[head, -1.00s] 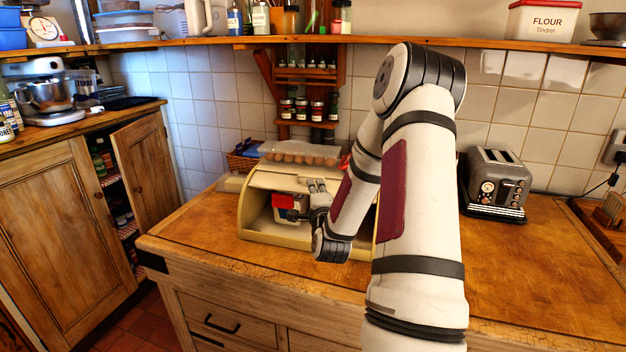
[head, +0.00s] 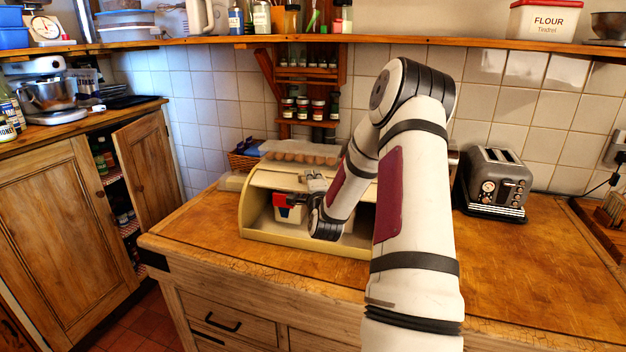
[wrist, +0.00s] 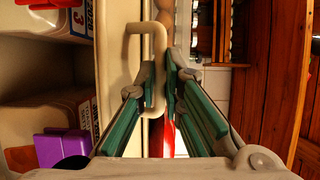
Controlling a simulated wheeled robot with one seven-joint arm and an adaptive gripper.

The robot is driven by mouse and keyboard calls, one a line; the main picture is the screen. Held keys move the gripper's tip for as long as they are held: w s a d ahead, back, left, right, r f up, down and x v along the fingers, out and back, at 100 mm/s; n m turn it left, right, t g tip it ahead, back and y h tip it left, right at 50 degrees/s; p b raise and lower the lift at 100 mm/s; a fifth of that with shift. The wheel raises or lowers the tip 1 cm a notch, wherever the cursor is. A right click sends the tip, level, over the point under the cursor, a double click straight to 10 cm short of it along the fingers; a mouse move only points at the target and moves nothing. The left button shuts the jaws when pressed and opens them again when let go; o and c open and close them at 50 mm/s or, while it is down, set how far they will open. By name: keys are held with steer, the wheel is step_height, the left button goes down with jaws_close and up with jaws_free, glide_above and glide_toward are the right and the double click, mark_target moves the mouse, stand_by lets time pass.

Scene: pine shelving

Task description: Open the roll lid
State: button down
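The cream bread bin (head: 246,222) stands on the wooden worktop, its roll lid (head: 272,180) partly raised and its front partly open. My gripper (head: 314,178) is at the lid's front edge, with my arm hiding the bin's right part. In the wrist view the lid's cream bar handle (wrist: 147,27) runs between the fingertips of my gripper (wrist: 161,78), which look closed on it. Inside the bin are a red, white and blue item (head: 286,207) and, in the wrist view, a purple item (wrist: 62,148).
A clear tray of eggs (head: 300,153) lies on top of the bin. A toaster (head: 496,182) stands to the right, and a spice rack (head: 308,105) hangs on the tiled wall behind. The worktop in front is clear.

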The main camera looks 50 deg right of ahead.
steer(key=shift+w+d+r+g+y+p, duration=0.15)
steer(key=shift+w+d+r+g+p, duration=0.1)
steer(key=shift+d+p, duration=0.15)
steer(key=shift+w+d+r+g+y+p, duration=0.1)
steer(key=shift+d+r+g+y+p, duration=0.15)
steer(key=shift+d, duration=0.25)
steer(key=shift+w+d, duration=0.3)
steer(key=shift+d, duration=0.25)
steer(key=shift+w+d, duration=0.3)
steer(key=shift+d, duration=0.2)
steer(key=shift+r, duration=0.1)
steer(key=c, duration=2)
jaws_free()
steer(key=shift+s, duration=0.1)
